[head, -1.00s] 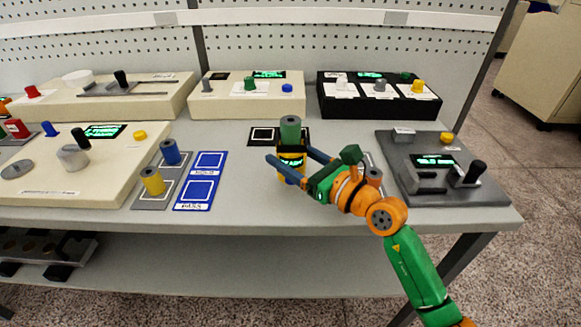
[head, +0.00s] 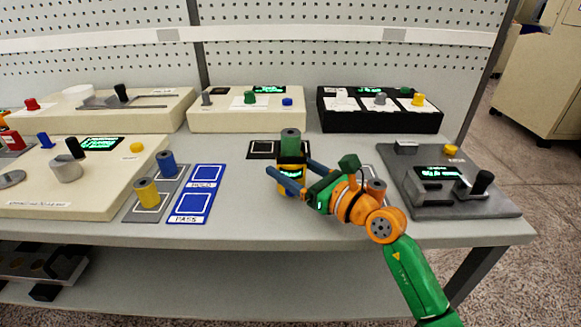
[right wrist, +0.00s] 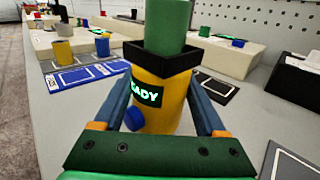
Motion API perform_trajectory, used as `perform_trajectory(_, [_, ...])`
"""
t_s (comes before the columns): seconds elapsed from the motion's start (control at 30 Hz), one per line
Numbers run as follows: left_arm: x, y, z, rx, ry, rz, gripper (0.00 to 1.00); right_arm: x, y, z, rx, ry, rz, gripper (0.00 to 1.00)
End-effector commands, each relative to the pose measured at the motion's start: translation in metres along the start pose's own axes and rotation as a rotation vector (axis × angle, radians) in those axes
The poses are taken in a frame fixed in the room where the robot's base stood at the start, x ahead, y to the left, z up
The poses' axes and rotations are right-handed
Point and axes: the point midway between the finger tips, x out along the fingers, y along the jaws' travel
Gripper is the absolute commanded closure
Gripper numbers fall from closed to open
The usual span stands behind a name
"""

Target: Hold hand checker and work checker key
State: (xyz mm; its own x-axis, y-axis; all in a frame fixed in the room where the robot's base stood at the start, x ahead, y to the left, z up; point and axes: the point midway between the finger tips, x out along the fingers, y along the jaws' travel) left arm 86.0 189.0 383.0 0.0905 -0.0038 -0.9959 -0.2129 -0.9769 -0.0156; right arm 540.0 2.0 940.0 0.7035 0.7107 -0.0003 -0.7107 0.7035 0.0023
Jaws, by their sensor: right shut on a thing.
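The hand checker (head: 291,184) has a yellow body, a black square collar on top and a small lit display. A green spindle (head: 290,143) stands upright in the collar. My right gripper (head: 288,166) has its blue fingers on either side of the checker body and is shut on it. In the right wrist view the checker (right wrist: 160,90) stands between the fingers, its display ending in "ADY". A round blue key (right wrist: 134,118) shows low on its near face. The checker's bottom is hidden, so I cannot tell whether it touches the table. My left gripper is not in view.
Left of the checker are a blue HOLD/PASS mat (head: 196,206) and a grey mat (head: 146,214) with yellow and blue spindles. Cream and black (head: 380,122) consoles line the back. Bare table lies in front.

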Motion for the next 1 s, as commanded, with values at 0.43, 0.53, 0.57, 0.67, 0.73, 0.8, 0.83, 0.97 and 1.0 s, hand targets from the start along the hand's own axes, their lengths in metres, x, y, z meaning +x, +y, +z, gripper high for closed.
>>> perform_trajectory(0.43, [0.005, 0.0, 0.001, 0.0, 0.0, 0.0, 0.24, 0.0, 0.0, -0.007, 0.0, -0.002, 0.0, 0.98])
perform_trajectory(0.53, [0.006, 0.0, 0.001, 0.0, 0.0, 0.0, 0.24, 0.0, 0.0, -0.009, 0.0, -0.002, 0.0, 0.98])
perform_trajectory(0.57, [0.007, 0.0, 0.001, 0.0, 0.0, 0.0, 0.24, 0.0, 0.0, -0.009, 0.0, -0.002, 0.0, 0.98])
perform_trajectory(0.67, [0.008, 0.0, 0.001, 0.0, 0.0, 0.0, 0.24, 0.0, 0.0, -0.01, 0.0, -0.002, 0.0, 0.98])
perform_trajectory(0.73, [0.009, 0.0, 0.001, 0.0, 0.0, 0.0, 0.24, 0.0, 0.0, -0.011, 0.0, -0.002, 0.0, 0.98])
perform_trajectory(0.8, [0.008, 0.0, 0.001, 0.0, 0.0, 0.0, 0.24, 0.0, 0.0, -0.011, 0.0, -0.001, 0.0, 0.98])
perform_trajectory(0.83, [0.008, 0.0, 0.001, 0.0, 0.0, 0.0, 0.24, 0.0, 0.0, -0.011, 0.0, -0.001, 0.0, 0.98])
perform_trajectory(0.97, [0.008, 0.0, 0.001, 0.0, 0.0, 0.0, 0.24, 0.0, 0.0, -0.011, 0.0, -0.001, 0.0, 0.98])
perform_trajectory(1.0, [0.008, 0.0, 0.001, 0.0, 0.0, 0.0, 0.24, 0.0, 0.0, -0.011, 0.0, 0.0, 0.0, 0.98])
